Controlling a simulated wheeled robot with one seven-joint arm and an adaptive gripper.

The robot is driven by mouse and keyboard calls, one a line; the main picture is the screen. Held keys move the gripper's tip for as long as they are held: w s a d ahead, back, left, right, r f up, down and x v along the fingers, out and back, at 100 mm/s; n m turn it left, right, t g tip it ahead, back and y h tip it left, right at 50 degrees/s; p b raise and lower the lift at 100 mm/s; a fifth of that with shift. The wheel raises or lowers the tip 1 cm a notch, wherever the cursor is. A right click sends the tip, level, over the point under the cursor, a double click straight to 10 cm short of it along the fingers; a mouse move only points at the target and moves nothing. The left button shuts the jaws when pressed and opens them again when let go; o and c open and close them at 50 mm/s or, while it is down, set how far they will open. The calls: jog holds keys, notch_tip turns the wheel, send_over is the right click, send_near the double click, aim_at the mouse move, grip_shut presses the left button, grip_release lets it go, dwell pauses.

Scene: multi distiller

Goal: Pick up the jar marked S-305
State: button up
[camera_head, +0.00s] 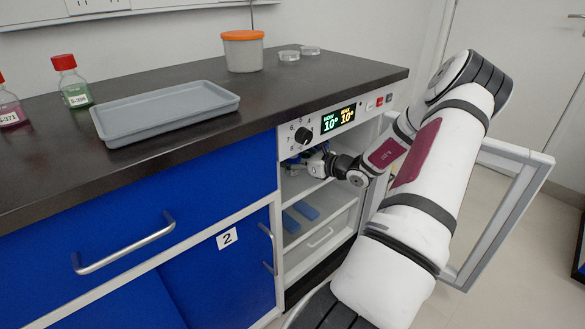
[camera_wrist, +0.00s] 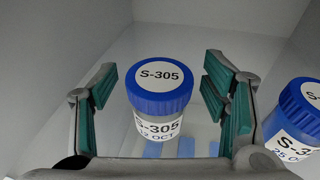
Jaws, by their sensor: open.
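The jar marked S-305 (camera_wrist: 159,105) stands upright in the wrist view, with a blue lid and a white label. It is on a clear shelf inside the cabinet. My gripper (camera_wrist: 160,92) is open, with one green-padded finger on each side of the jar and gaps visible between pads and jar. In the head view my gripper (camera_head: 296,163) reaches into the top of the open cabinet (camera_head: 284,240) under the counter. The jar cannot be made out clearly there.
A second blue-lidded jar (camera_wrist: 298,118) stands close by on the right. The open glass door (camera_head: 505,215) is right of my arm. A grey tray (camera_head: 165,108), an orange-lidded tub (camera_head: 243,52) and red-capped bottles (camera_head: 71,82) stand on the counter. Blue items (camera_head: 300,215) lie on a lower shelf.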

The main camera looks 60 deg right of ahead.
jog(key=shift+c, duration=0.3)
jog(key=c, duration=1.3)
jog(key=shift+o, duration=0.2)
jog(key=shift+r+p, duration=0.15)
jog(key=shift+p, duration=0.25)
